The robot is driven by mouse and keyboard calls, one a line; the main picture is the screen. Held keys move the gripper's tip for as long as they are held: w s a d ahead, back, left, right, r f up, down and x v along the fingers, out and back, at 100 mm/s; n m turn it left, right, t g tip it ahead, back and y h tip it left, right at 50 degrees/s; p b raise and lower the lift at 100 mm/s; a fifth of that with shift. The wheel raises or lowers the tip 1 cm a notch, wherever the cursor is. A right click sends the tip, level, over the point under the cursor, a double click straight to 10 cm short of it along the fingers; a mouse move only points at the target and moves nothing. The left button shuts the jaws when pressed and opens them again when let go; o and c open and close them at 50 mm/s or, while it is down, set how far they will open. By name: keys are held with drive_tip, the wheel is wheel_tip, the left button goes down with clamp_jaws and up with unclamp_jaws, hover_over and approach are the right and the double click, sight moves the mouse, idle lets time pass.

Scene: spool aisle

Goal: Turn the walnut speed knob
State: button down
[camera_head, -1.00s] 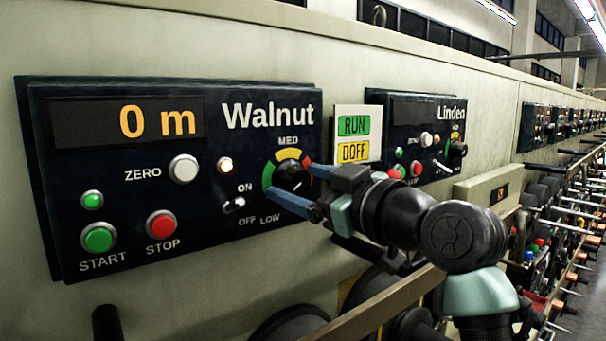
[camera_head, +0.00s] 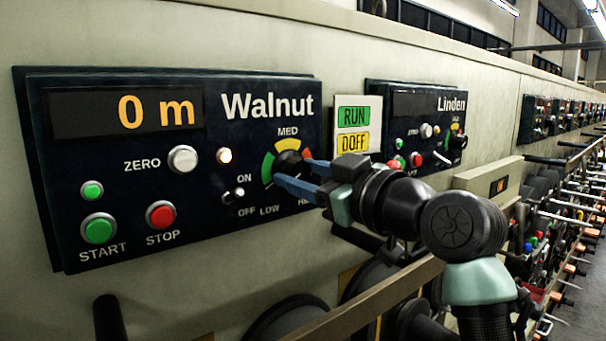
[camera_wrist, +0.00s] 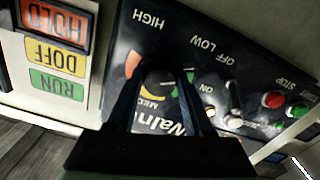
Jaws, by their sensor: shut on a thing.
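The Walnut panel (camera_head: 75,170) is dark, with a display reading "0 m". Its black speed knob (camera_head: 290,160) sits at the right of the panel, inside a green, yellow and red arc marked LOW, MED and a partly hidden third label. My gripper (camera_head: 292,171) reaches in from the right, with its blue fingers on either side of the knob and shut on it. In the wrist view the knob (camera_wrist: 157,78) shows upside down between the fingers, with a short pale mark on it. In the head view the fingers partly hide the knob, and its pointer is hard to read there.
A toggle switch (camera_head: 233,195), a lit lamp (camera_head: 224,156), a white ZERO button (camera_head: 183,159), a red STOP button (camera_head: 161,215) and a green START button (camera_head: 98,229) lie left of the knob. The RUN/DOFF sign (camera_head: 355,130) and Linden panel (camera_head: 405,105) are to the right.

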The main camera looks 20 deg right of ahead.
drive_tip(key=m, duration=0.3)
drive_tip(key=shift+a, duration=0.1)
drive_tip(key=shift+m+p, duration=0.6)
drive_tip(key=shift+m, duration=1.5)
drive_tip(key=shift+c, duration=1.5)
unclamp_jaws()
